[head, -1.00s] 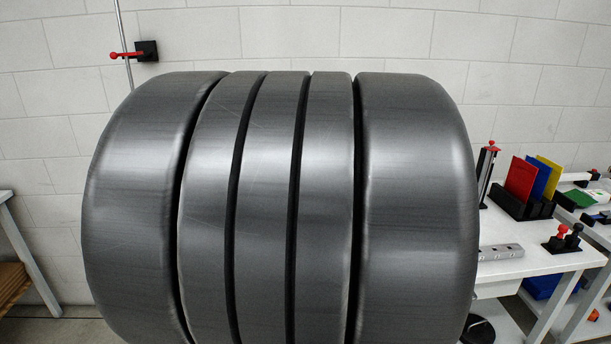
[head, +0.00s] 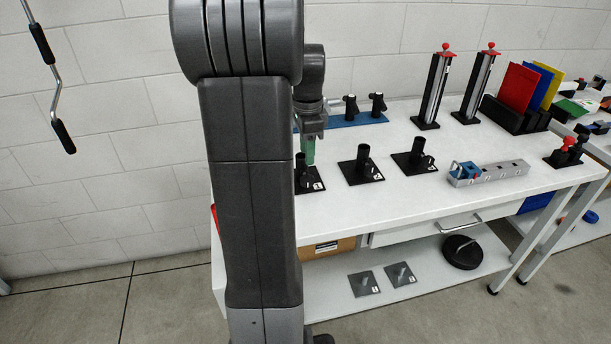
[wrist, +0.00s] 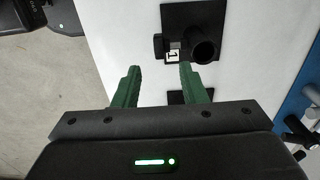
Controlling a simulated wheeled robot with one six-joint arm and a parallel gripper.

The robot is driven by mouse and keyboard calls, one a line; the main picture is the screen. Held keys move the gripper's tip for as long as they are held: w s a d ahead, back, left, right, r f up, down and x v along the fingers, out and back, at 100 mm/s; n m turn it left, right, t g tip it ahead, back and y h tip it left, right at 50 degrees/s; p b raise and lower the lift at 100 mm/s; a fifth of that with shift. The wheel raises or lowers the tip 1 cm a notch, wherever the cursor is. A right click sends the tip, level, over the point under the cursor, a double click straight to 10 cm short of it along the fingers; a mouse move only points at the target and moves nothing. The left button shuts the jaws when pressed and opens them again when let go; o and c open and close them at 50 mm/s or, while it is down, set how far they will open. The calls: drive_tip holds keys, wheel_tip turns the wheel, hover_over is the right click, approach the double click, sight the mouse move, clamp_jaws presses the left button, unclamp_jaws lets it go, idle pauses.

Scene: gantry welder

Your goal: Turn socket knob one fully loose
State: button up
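Socket one (wrist: 203,50), a black upright tube on a square black plate with a white "1" label, is at the top centre of the wrist view. Its knob (wrist: 158,46) appears as a small dark block beside the label, just beyond the gap between my fingertips. My gripper (wrist: 158,72) is open, with green fingers apart and nothing between them. In the head view my gripper (head: 308,151) points down over the leftmost black socket (head: 303,183), which my arm partly hides. Whether the knob is loose cannot be told.
Two more black sockets (head: 360,167) (head: 416,158) stand to the right on the white table (head: 400,207). A grey metal block with a blue part (head: 488,173) lies farther right. A blue strip with black fittings (head: 345,120) lies behind. Two red-topped posts (head: 432,92) (head: 478,88) stand at the back.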

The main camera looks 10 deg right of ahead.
sight(307, 175)
wheel_tip(307, 175, down, 9)
drive_tip(key=shift+r, duration=0.2)
drive_tip(key=shift+b, duration=0.3)
clamp_jaws()
